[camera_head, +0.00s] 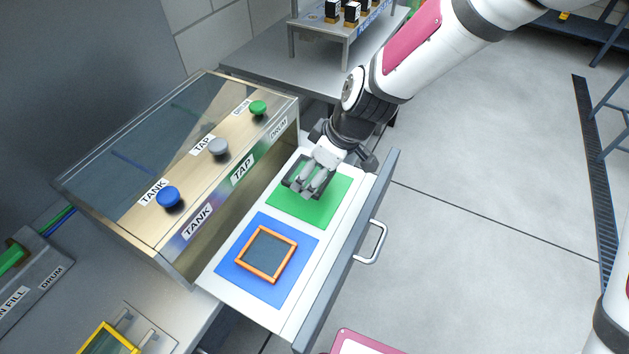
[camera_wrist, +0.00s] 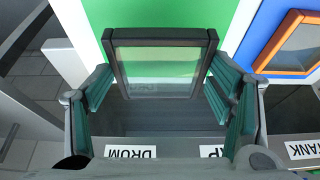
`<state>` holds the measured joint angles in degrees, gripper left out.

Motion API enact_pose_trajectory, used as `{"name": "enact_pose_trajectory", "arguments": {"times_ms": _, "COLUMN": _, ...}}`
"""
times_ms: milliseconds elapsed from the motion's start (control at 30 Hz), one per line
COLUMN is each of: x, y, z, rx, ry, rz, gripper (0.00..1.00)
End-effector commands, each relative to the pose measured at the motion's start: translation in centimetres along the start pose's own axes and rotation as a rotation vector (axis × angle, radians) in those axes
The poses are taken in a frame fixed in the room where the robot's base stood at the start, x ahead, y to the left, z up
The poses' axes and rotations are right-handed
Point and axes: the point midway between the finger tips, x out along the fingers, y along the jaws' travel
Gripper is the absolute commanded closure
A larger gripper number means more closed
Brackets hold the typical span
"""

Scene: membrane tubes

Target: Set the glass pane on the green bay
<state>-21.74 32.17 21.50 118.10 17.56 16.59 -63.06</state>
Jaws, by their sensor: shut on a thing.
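My gripper (camera_head: 315,178) is shut on a dark-framed glass pane (camera_head: 293,177) over the green bay (camera_head: 318,209) in the open drawer. In the wrist view the pane (camera_wrist: 158,65) sits between the two fingers of my gripper (camera_wrist: 160,100), and the green bay (camera_wrist: 160,14) shows behind it and through the glass. I cannot tell whether the pane touches the bay. An orange-framed pane (camera_head: 266,253) lies flat on the blue bay (camera_head: 298,233) beside it. It also shows at the right of the wrist view (camera_wrist: 300,45).
The drawer's front wall (camera_head: 345,245) has a handle (camera_head: 374,243). The cabinet (camera_head: 175,190) behind carries blue, grey and green knobs and TANK, TAP and DRUM labels. A yellow-framed pane (camera_head: 108,338) stands at the lower left. Open floor lies to the right.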

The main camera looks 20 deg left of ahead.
Motion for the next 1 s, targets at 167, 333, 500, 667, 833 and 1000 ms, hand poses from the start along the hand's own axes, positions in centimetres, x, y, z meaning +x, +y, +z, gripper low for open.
{"name": "enact_pose_trajectory", "arguments": {"times_ms": 167, "x": 1.4, "y": -0.1, "z": 0.6, "rx": 0.001, "ry": -0.002, "rz": -0.002, "gripper": 0.6}}
{"name": "enact_pose_trajectory", "arguments": {"times_ms": 333, "x": 3.4, "y": 0.0, "z": 1.4, "rx": 0.001, "ry": -0.001, "rz": -0.001, "gripper": 0.6}}
{"name": "enact_pose_trajectory", "arguments": {"times_ms": 500, "x": 3.6, "y": 0.0, "z": 1.5, "rx": -0.001, "ry": 0.0, "rz": 0.002, "gripper": 0.6}}
{"name": "enact_pose_trajectory", "arguments": {"times_ms": 667, "x": 3.8, "y": 0.1, "z": 1.6, "rx": 0.0, "ry": 0.0, "rz": 0.001, "gripper": 0.6}}
{"name": "enact_pose_trajectory", "arguments": {"times_ms": 833, "x": 3.9, "y": 0.0, "z": 1.6, "rx": 0.001, "ry": 0.0, "rz": 0.001, "gripper": 0.05}}
{"name": "enact_pose_trajectory", "arguments": {"times_ms": 1000, "x": 3.9, "y": 0.0, "z": 1.6, "rx": 0.0, "ry": 0.0, "rz": 0.001, "gripper": 0.05}}
